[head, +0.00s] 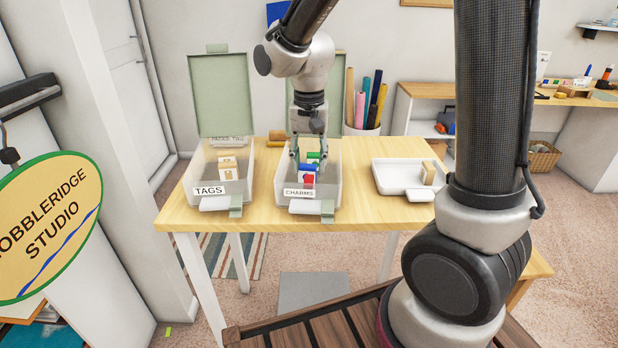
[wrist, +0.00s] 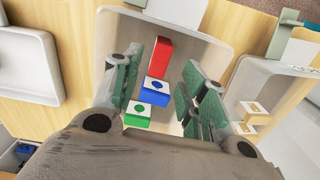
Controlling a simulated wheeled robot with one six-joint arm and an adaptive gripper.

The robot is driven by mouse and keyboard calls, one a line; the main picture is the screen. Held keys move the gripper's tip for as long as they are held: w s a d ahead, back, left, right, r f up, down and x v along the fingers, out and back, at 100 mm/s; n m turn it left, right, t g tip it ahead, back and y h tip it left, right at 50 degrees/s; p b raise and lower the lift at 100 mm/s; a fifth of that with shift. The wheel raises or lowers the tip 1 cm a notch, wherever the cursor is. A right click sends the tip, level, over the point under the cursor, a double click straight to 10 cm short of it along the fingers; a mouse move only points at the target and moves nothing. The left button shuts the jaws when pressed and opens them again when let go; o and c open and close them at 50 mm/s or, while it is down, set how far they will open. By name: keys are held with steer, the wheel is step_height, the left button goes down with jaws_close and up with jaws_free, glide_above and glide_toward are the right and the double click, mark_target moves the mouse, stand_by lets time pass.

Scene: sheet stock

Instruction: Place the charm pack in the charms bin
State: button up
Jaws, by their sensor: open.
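The charms bin (head: 281,190) is a clear-walled box labelled CHARMS on the wooden table, its green lid raised behind. Inside are a red pack (wrist: 160,62), a blue pack (wrist: 154,91) and a green pack (wrist: 147,112); blue and green have white faces with a coloured dot. I cannot tell which one the task means. My gripper (head: 309,152) points down into this bin with its fingers apart. In the wrist view, the fingers stand either side of the packs, and I see no pack pinched between them.
The tags bin (head: 186,188), lid raised, stands to the left with tan packs inside. A white tray (head: 389,181) to the right holds a tan item (head: 428,172) at its right end. Bare table lies between bins and tray.

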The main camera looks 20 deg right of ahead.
mark_target(309, 179)
steer(key=s+d+r+n+t, duration=0.2)
steer(key=s+d+r, duration=0.8)
steer(key=r, duration=0.2)
steer(key=s+d+n+t, duration=0.2)
steer(key=s+d, duration=0.3)
steer(key=s, duration=0.4)
steer(key=shift+r+n, duration=0.3)
